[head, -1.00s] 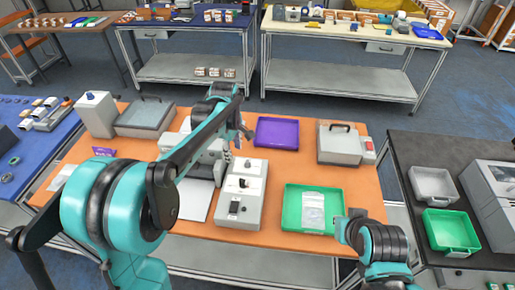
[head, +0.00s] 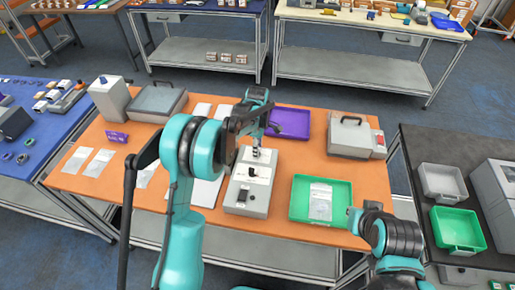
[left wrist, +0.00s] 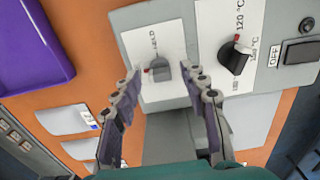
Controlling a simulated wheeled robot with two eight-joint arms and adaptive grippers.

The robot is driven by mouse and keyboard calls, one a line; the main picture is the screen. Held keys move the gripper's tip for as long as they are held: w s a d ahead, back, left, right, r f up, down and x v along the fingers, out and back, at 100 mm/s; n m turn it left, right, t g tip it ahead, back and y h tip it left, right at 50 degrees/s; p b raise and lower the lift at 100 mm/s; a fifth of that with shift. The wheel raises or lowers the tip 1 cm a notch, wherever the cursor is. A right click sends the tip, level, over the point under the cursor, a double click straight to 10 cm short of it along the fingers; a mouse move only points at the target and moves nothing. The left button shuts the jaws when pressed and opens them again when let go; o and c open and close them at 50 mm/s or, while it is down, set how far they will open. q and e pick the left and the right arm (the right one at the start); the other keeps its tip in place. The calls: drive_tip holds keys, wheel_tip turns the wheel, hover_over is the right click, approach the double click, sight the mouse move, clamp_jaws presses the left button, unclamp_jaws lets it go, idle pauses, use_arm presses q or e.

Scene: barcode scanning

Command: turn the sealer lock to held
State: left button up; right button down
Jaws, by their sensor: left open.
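The sealer's grey control box (head: 246,192) stands mid-table in the head view. In the left wrist view, its lock is a grey knob (left wrist: 163,71) on a white plate (left wrist: 148,30), with a small red mark at the knob's left. A word on the plate, seemingly HELD, lies above and left of the knob. My left gripper (left wrist: 163,73) is open, with one finger on each side of the knob in this view. I cannot tell whether the fingers touch it. In the head view the left gripper (head: 258,152) is over the box's far end.
The box also has a black temperature dial (left wrist: 235,60) and an OFF switch (left wrist: 300,52) close by. A purple tray (head: 288,123) lies behind, and a green tray (head: 297,205) to the right. My left arm hides part of the table.

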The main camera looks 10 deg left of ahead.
use_arm(q)
drive_tip(key=shift+f, duration=0.1)
drive_tip(key=shift+c, duration=0.3)
clamp_jaws()
drive_tip(key=m+b, duration=0.1)
drive_tip(key=m, duration=0.3)
drive_tip(key=m+b, duration=0.1)
drive_tip(key=m, duration=0.3)
drive_tip(key=m+b, duration=0.1)
drive_tip(key=m, duration=0.8)
drive_tip(key=shift+m+b, duration=0.4)
